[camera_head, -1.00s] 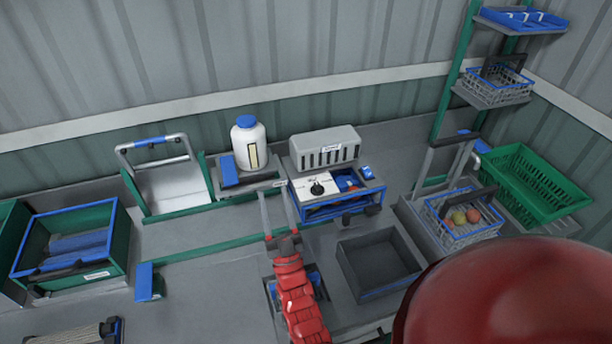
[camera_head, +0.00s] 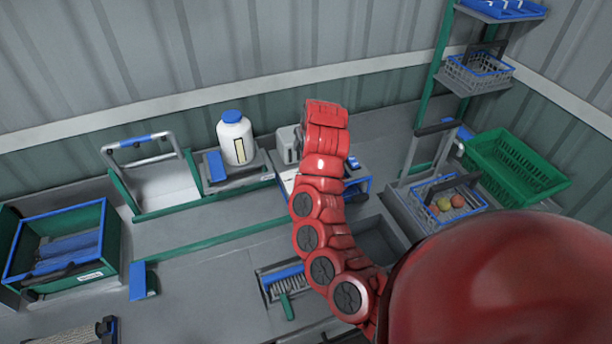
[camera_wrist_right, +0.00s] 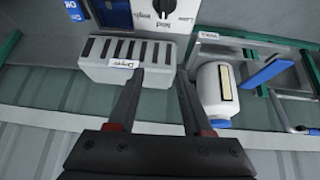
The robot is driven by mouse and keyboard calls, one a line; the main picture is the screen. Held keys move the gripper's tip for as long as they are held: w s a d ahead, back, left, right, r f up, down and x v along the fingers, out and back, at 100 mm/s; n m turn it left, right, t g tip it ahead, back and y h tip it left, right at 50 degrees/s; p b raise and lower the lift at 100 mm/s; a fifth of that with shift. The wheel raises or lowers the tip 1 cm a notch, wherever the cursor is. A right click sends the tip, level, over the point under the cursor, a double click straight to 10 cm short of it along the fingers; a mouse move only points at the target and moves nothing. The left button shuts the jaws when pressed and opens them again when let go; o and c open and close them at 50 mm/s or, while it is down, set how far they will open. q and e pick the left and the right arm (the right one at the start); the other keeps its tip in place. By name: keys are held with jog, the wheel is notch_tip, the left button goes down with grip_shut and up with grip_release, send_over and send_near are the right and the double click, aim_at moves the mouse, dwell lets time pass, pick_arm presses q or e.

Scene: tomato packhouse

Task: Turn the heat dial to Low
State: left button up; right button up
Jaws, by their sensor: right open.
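The black heat dial (camera_wrist_right: 161,7) is on a white panel (camera_wrist_right: 140,20), at the top edge of the right wrist view and partly cut off. Printed labels sit beside it, upside down; its setting is not clear. My right gripper (camera_wrist_right: 157,82) is open and empty. Its two fingers extend over the grey slotted box (camera_wrist_right: 128,62) behind the panel, short of the dial in the picture. In the head view my red right arm covers the dial and most of that box (camera_head: 287,146). The right gripper's fingers are hidden there. My left gripper is not in view.
A white bottle with a blue cap (camera_head: 234,138) stands left of the slotted box; it also shows in the wrist view (camera_wrist_right: 216,92). A dark open tray (camera_head: 380,243) lies in front. A wire basket with fruit (camera_head: 430,212) and green crate (camera_head: 520,165) are right.

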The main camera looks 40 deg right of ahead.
jog(key=s+r+g+y, duration=0.1)
jog(key=s+r+g, duration=0.1)
jog(key=s, duration=0.3)
jog(key=x, duration=0.5)
jog(key=b+x, duration=0.1)
jog(key=x, duration=0.4)
jog(key=b+x, duration=0.1)
jog(key=x, duration=0.4)
jog(key=shift+s+a+f, duration=0.15)
jog(key=shift+a+f, duration=0.2)
jog(key=shift+f, duration=0.2)
jog(key=shift+x, duration=0.75)
grip_shut()
